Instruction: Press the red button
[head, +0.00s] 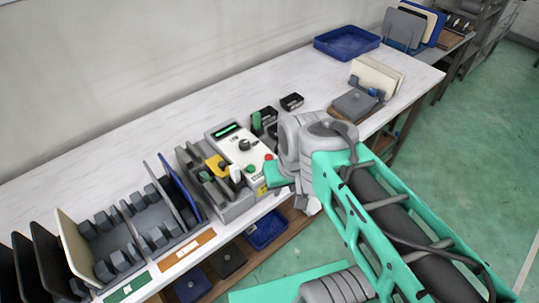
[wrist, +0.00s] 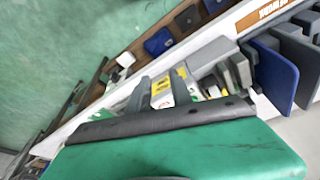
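The red button (head: 269,157) is a small red spot near the right edge of the white-topped control panel (head: 232,140), just above my gripper. My gripper (head: 262,185) shows as a teal hand beside the panel's right edge; its fingertips are hard to make out there. In the wrist view its two dark fingers (wrist: 160,91) stand apart, with part of the panel's white and yellow face (wrist: 162,92) between them and nothing held. I cannot make out the red button in the wrist view. Contact between gripper and panel cannot be judged.
The panel also bears a black knob (head: 244,144) and a green button (head: 251,168). A yellow part (head: 216,167) is to its left. Racks with upright panels (head: 75,242) stand at the left, a blue tray (head: 347,42) at the back. Dark blocks (head: 292,101) lie behind the arm.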

